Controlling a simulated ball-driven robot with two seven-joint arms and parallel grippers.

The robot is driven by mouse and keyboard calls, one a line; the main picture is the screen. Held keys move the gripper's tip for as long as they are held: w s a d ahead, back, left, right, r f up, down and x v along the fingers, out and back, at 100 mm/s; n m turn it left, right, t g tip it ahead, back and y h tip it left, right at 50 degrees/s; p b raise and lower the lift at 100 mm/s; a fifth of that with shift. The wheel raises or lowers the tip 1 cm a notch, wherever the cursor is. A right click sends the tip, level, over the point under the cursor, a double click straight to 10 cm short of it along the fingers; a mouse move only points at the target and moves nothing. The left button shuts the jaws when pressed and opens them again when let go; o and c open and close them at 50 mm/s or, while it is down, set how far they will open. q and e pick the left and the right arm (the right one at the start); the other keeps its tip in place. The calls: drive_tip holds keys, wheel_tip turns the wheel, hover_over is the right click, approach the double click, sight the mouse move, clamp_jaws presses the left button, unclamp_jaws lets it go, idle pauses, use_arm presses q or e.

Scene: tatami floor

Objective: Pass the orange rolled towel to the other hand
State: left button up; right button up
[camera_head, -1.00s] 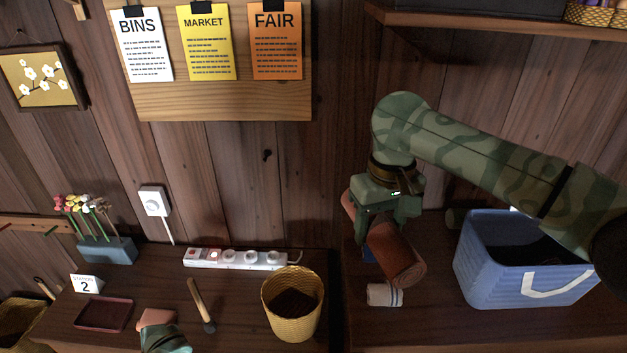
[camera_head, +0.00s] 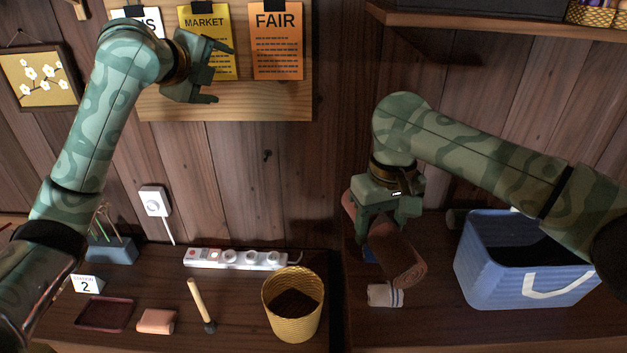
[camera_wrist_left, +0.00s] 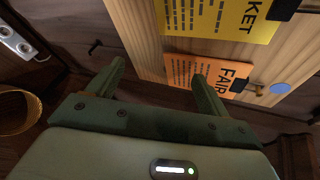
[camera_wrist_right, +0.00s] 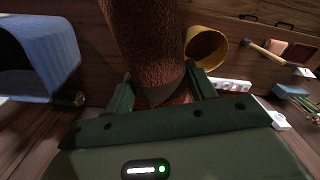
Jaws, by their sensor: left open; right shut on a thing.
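The orange rolled towel (camera_head: 399,256) is a rust-brown roll on the right in the head view, tilted and held above the right bench. My right gripper (camera_head: 385,222) is shut on it around its middle. In the right wrist view the towel (camera_wrist_right: 147,40) runs between the two fingers of this gripper (camera_wrist_right: 162,92). My left gripper (camera_head: 222,72) is open and empty, raised in front of the notice board, well to the left of the towel. In the left wrist view its fingers (camera_wrist_left: 160,82) stand apart with nothing between them.
A blue basket (camera_head: 490,275) stands right of the towel, and a small white striped roll (camera_head: 384,296) lies beneath it. A yellow woven bin (camera_head: 291,325), a hammer (camera_head: 200,300), a power strip (camera_head: 235,259) and a pink block (camera_head: 157,321) are on the left bench. Open air separates the grippers.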

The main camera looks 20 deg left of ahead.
drive_tip(key=shift+d, duration=0.1)
use_arm(q)
drive_tip(key=s+d+f+m+g+h, duration=0.35)
drive_tip(key=d+f, duration=0.35)
drive_tip(key=d, duration=0.5)
drive_tip(key=s+d+f+m+g+h, duration=0.4)
drive_tip(key=d+f, duration=0.3)
drive_tip(key=d, duration=0.4)
drive_tip(key=shift+t+h, duration=0.35)
drive_tip(key=shift+h, duration=0.1)
drive_tip(key=x, duration=1.2)
drive_tip(key=shift+f, duration=0.1)
drive_tip(key=shift+s, duration=0.1)
drive_tip(key=shift+c, duration=0.3)
drive_tip(key=c, duration=1)
drive_tip(key=shift+c, duration=0.2)
use_arm(e)
drive_tip(key=o, duration=1.1)
